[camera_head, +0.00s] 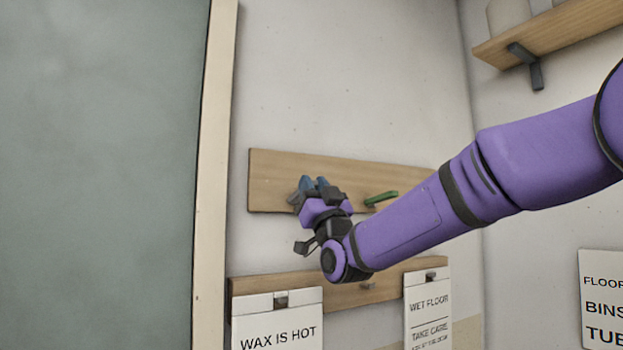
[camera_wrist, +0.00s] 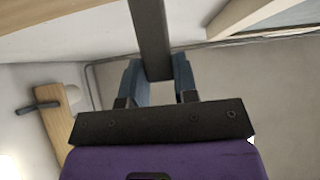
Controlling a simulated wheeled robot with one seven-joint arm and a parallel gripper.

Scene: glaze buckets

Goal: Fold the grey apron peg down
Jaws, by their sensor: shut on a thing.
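The grey apron peg (camera_wrist: 150,35) shows in the wrist view as a dark bar running from the top edge down between my blue fingertips. My gripper (camera_wrist: 157,76) is shut on it, one finger on each side. In the head view my gripper (camera_head: 314,184) is at the left part of the upper wooden board (camera_head: 265,178) on the wall. There the fingers and wrist largely hide the grey peg, so its angle to the board is hard to tell.
A green peg (camera_head: 381,198) sticks out of the same board, close above my forearm. Below, a lower rail (camera_head: 345,297) carries a "WAX IS HOT" sign (camera_head: 278,325) and a "WET FLOOR" sign (camera_head: 428,312). A shelf (camera_head: 550,30) is at the upper right.

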